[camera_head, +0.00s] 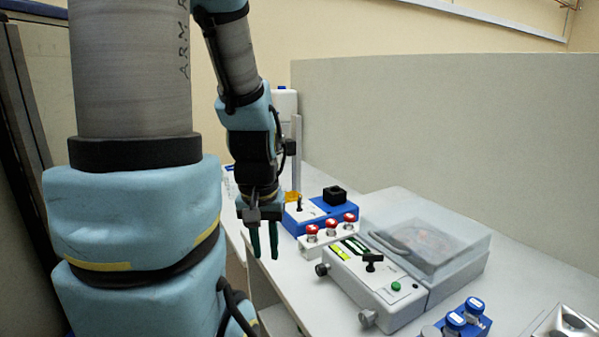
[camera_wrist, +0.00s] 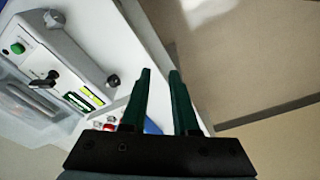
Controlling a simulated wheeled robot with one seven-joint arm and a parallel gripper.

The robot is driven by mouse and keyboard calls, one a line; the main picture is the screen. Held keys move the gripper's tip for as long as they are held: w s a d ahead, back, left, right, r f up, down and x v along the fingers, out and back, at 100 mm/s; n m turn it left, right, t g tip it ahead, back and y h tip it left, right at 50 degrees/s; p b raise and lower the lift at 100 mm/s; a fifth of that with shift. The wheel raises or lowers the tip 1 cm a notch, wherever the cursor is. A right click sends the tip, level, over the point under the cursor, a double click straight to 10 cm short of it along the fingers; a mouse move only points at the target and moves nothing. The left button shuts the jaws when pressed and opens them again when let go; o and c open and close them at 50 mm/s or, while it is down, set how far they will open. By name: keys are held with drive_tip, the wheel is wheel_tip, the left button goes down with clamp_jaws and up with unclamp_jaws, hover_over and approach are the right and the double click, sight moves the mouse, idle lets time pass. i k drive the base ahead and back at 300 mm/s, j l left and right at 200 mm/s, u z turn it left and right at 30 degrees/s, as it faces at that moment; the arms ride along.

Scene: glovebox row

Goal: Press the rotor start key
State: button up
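A light grey centrifuge (camera_head: 375,285) with a clear lid (camera_head: 425,240) stands on the bench. Its front panel carries a round green key (camera_head: 396,286), a black T-shaped knob (camera_head: 372,260) and yellow-green displays (camera_head: 340,253). The green key also shows at the upper left of the wrist view (camera_wrist: 17,47), with the black knob (camera_wrist: 45,80) and displays (camera_wrist: 85,98) nearer the fingers. The lid looks closed. My gripper (camera_head: 264,252) points down near the bench's front edge, left of the centrifuge and apart from it. Its two green fingers (camera_wrist: 160,75) are parted with nothing between them.
A blue block (camera_head: 318,212) with a black socket and a white rack of red-capped vials (camera_head: 330,234) stand behind the centrifuge's left end. Blue-capped jars (camera_head: 464,318) stand at the front right. A grey partition (camera_head: 450,150) closes the back.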

sight(396, 286)
drive_tip(key=i+j+z, duration=0.15)
drive_tip(key=z, duration=0.2)
drive_tip(key=i+j+z, duration=0.15)
drive_tip(key=z, duration=0.2)
drive_tip(key=i+j+z, duration=0.1)
drive_tip(key=j+z, duration=0.3)
